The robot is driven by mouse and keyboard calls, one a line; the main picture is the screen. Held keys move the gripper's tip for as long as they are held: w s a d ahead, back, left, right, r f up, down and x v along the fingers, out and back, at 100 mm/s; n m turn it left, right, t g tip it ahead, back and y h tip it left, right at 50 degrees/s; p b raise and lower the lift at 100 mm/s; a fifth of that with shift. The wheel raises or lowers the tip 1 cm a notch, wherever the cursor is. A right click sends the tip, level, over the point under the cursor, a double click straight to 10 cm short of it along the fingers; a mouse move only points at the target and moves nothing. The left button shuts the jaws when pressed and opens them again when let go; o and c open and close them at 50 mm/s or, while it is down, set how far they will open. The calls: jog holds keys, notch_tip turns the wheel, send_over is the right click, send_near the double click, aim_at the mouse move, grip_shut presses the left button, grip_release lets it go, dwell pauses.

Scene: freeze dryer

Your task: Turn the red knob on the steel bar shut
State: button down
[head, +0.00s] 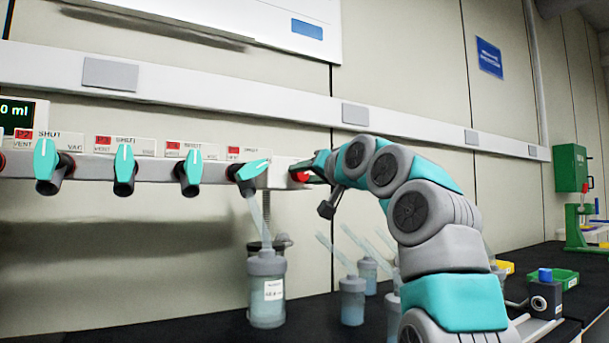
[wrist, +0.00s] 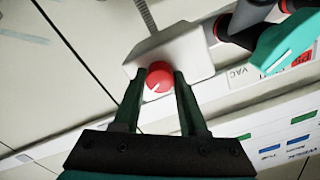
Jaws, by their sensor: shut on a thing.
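The red knob (wrist: 159,78) sits on the light end block of the steel bar (wrist: 186,50), with a white pointer line on its face. In the wrist view my gripper (wrist: 161,80) has one finger on each side of the knob, closed on it. In the head view the red knob (head: 299,176) shows at the right end of the bar (head: 215,178), partly hidden by my gripper (head: 308,173). My arm reaches in from the right.
Several teal-handled valves, such as this one (head: 249,170), line the bar left of the knob. More flasks (head: 352,300) stand on the black bench (head: 310,322) below my arm. A green box (head: 571,168) is on the far right wall.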

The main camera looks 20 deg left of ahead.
jog(key=shift+n, duration=0.5)
jog(key=n+p, duration=0.1)
jog(key=n, duration=0.4)
jog(key=shift+w+n, duration=0.1)
jog(key=shift+n, duration=0.2)
jog(key=n, duration=0.6)
jog(key=shift+n, duration=0.3)
jog(key=shift+c, duration=2.2)
grip_release()
